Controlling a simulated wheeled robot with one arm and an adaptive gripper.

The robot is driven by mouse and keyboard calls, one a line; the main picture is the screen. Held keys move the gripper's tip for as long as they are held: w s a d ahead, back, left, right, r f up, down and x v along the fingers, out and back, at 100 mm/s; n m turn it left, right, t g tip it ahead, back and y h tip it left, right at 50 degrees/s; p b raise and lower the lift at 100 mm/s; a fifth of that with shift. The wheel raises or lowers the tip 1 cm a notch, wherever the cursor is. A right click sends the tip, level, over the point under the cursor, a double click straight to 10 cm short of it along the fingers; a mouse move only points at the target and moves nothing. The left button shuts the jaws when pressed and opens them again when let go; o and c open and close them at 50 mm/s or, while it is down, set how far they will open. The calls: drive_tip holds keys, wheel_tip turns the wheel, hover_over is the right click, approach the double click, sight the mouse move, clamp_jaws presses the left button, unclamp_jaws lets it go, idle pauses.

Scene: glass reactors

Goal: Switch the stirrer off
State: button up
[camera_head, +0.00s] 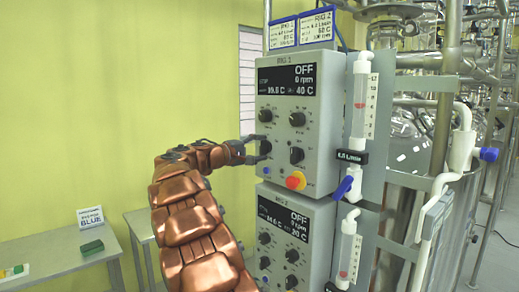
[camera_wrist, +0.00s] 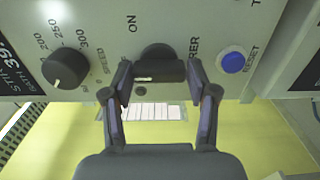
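The upper control box, RIG 1 (camera_head: 330,125), has a display (camera_head: 287,80) that reads OFF and 0 rpm. Its black stirrer knob (camera_head: 265,147) is on the lower left of the panel. In the wrist view the stirrer knob (camera_wrist: 160,70) lies crosswise between my fingertips, with ON printed above it and a partly hidden label ending in RER beside it. My gripper (camera_wrist: 160,76) has one finger at each end of the knob, seemingly touching it. In the head view my gripper (camera_head: 262,149) reaches the panel from the left.
A speed dial (camera_wrist: 65,68) and a blue reset button (camera_wrist: 233,62) flank the knob. Another control box (camera_head: 295,240) sits underneath.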

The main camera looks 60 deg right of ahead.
drive_tip(key=o, duration=0.3)
drive_tip(key=shift+a, duration=0.1)
drive_tip(key=v, duration=1.1)
drive_tip(key=shift+w+a, duration=0.1)
drive_tip(key=shift+a, duration=0.3)
drive_tip(key=shift+r, duration=0.1)
drive_tip(key=s+a+f+n+t+y, duration=0.1)
drive_tip(key=s+a+f+y, duration=0.4)
drive_tip(key=s+a+f, duration=0.5)
drive_tip(key=s+a+f+n+t+y, duration=0.1)
drive_tip(key=s+a+f+y, duration=0.5)
drive_tip(key=a, duration=1.3)
drive_tip(key=s+a+f+n+t+y, duration=0.1)
drive_tip(key=s+a+f+y, duration=0.5)
drive_tip(key=s+a+f, duration=0.7)
drive_tip(key=shift+s+a+f, duration=0.2)
drive_tip(key=shift+a+f, duration=0.45)
drive_tip(key=shift+f, duration=0.35)
drive_tip(key=shift+s+a+f, duration=0.15)
drive_tip(key=shift+a+f, duration=0.5)
drive_tip(key=shift+f, duration=0.3)
